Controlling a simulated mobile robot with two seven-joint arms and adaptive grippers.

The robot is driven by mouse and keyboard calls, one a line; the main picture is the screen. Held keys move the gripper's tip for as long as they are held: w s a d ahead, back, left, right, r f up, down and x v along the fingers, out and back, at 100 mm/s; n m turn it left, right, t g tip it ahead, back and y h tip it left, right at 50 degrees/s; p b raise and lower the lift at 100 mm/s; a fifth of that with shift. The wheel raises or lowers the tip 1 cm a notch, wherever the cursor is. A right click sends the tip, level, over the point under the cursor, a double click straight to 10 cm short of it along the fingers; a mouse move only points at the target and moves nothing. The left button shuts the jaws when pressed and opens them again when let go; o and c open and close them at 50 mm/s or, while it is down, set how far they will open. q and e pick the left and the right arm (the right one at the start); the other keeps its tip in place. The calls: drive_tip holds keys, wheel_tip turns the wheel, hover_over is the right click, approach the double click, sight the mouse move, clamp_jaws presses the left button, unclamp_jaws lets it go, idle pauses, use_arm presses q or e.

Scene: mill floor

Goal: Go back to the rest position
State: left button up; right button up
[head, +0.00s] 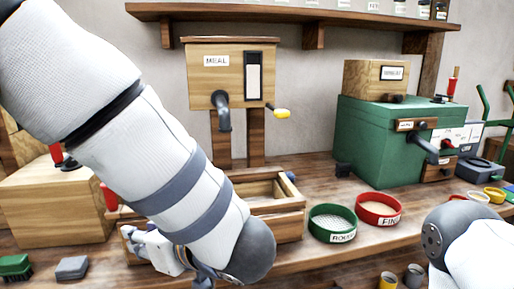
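My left arm comes in from the upper left and bends at a rounded grey joint low in the middle. Its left gripper (130,232) points back to the left, at the near left side of an open wooden box. The fingers are small and partly hidden, so I cannot tell whether they are open or shut or hold anything. Only a rounded link of my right arm shows at the lower right. My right gripper is out of view.
Behind my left arm stand the wooden box (290,222) and the MEAL hopper (217,85). A green sieve (332,237), a red sieve (378,222) and a green machine (372,140) are right of it. A green brush (15,266) and grey block (71,268) lie left.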

use_arm(q)
drive_tip(key=a+f+m+h, duration=0.3)
drive_tip(key=f+m+h, duration=0.3)
drive_tip(key=f, duration=1.5)
drive_tip(key=s+f+m+g+h, duration=0.2)
drive_tip(key=s+f+g, duration=0.2)
drive_tip(key=s, duration=1)
drive_tip(key=s+a+f+m+g+h, duration=0.1)
drive_tip(key=s+f+m+g+h, duration=0.1)
drive_tip(key=s+f+g, duration=0.3)
drive_tip(key=s+f+h, duration=0.1)
drive_tip(key=s+f, duration=0.3)
drive_tip(key=s, duration=0.6)
drive_tip(key=shift+s+f, duration=0.25)
drive_tip(key=shift+s, duration=0.05)
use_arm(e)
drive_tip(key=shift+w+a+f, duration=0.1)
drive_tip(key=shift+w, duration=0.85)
